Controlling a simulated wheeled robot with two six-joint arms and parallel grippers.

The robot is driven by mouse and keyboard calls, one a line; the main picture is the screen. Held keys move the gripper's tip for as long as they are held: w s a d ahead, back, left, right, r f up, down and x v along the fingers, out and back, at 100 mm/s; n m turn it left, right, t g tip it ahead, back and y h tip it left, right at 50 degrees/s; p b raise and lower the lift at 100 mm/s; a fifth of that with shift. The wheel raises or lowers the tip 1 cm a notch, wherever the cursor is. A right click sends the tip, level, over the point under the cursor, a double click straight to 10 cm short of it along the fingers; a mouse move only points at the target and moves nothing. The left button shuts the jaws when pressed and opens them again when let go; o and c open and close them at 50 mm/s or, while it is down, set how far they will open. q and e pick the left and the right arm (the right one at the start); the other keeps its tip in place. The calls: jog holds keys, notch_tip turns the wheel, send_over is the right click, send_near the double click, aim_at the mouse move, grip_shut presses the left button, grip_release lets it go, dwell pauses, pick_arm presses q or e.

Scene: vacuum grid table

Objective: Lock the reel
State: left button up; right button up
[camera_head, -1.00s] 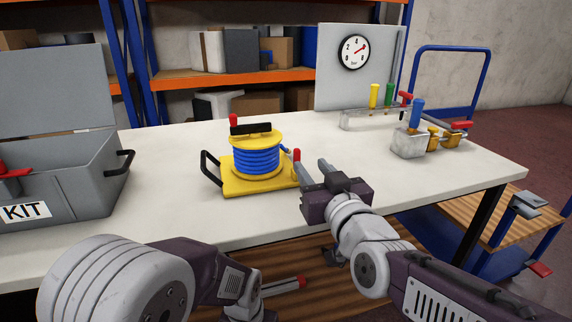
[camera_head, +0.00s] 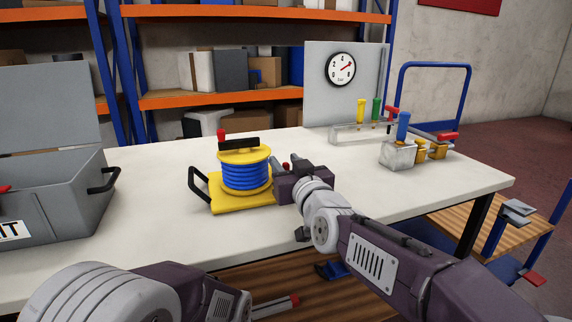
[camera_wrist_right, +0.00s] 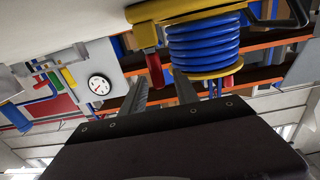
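The reel (camera_head: 245,174) stands on the table, with blue hose wound between yellow flanges on a yellow base. A black crank with a red knob (camera_head: 221,134) sits on top. My right gripper (camera_head: 289,166) is at the right side of the reel. In the right wrist view its fingers (camera_wrist_right: 161,91) are apart, and a red lever (camera_wrist_right: 154,70) by the reel base shows between and beyond them. I cannot tell whether they touch it. The reel (camera_wrist_right: 203,45) also shows there.
A grey kit case (camera_head: 60,205) stands open at the left. A gauge panel (camera_head: 314,95) stands at the back, near a clear rack with coloured handles (camera_head: 361,110) and a valve block (camera_head: 397,153). The table front is clear.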

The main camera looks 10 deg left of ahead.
grip_shut()
jog(key=shift+f, duration=0.1)
jog(key=d+m+b, duration=0.1)
jog(key=m+b, duration=0.1)
jog(key=b, duration=0.1)
jog(key=w+d+f+m+b, duration=0.1)
jog(key=m+b, duration=0.1)
jog(key=b, duration=0.2)
jog(key=shift+w+m, duration=0.1)
jog(key=shift+m, duration=0.3)
jog(key=m+b, duration=0.2)
jog(key=d+m+b, duration=0.1)
jog(key=shift+w+f, duration=0.2)
jog(key=shift+w, duration=0.1)
jog(key=shift+w+d+f+m+b, duration=0.1)
jog(key=shift+d+m+b, duration=0.05)
jog(key=shift+m+b, duration=0.3)
jog(key=shift+w+d+f+m+b, duration=0.1)
jog(key=shift+m+b, duration=0.1)
jog(key=shift+m, duration=0.35)
